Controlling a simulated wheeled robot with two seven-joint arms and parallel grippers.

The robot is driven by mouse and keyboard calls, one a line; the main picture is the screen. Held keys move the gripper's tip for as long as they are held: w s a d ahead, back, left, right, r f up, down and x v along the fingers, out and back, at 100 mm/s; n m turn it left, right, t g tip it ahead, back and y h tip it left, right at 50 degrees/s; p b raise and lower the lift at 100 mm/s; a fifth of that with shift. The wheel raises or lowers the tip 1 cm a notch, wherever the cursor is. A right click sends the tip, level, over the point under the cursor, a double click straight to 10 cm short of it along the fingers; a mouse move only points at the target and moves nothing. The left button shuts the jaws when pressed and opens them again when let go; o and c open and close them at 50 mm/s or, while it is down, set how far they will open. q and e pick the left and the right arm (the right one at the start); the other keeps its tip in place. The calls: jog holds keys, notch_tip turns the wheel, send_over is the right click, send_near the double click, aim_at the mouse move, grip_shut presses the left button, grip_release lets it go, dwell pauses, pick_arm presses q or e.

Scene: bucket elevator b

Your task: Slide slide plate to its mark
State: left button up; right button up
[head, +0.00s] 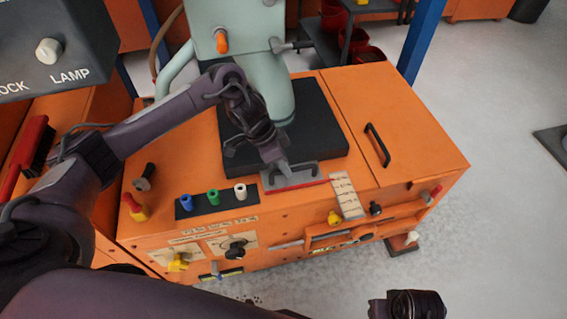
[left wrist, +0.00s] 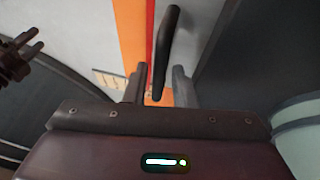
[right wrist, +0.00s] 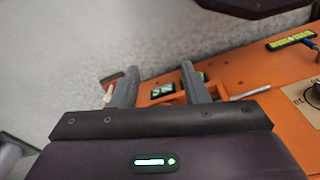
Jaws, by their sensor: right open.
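The slide plate (head: 270,184) is a flat grey plate with a dark bar handle (head: 304,166) on the orange bench top, in front of the black slab. A red strip (head: 300,185) runs along its front edge. A pale card with printed marks (head: 347,194) lies to its right. My left gripper (head: 284,171) is down at the handle. In the left wrist view the handle (left wrist: 166,45) stands between the open fingers (left wrist: 160,88), with gaps showing on both sides. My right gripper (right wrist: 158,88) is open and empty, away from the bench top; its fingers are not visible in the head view.
A black slab (head: 320,125) under a pale green machine column (head: 265,85) lies behind the plate. Blue, green and white pegs (head: 213,198) stand on a strip to the left. A second black handle (head: 377,145) is on the right panel. Knobs line the front.

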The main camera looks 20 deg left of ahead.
pick_arm(q)
grip_shut()
jog(key=shift+s, duration=0.1)
jog(key=s+d+p, duration=0.2)
jog(key=s+p, duration=0.2)
jog(key=shift+s+d+f, duration=0.1)
jog(key=shift+d, duration=0.3)
pick_arm(e)
notch_tip(320, 180, down, 12)
jog(key=s+d, duration=0.1)
jog(key=d, duration=0.1)
jog(key=shift+m+t, duration=0.3)
jog(key=shift+s+f, duration=0.1)
jog(key=shift+s, duration=0.05)
pick_arm(q)
jog(key=shift+o, duration=1.5)
grip_release()
jog(key=shift+a+r, duration=0.15)
jog(key=shift+r, duration=0.25)
jog(key=p+v, duration=0.1)
jog(key=v, duration=0.6)
pick_arm(e)
jog(key=f, duration=0.1)
jog(key=s+d+f, duration=0.1)
jog(key=f, duration=0.1)
jog(key=shift+s+d+f, duration=0.2)
jog(key=shift+s, duration=0.15)
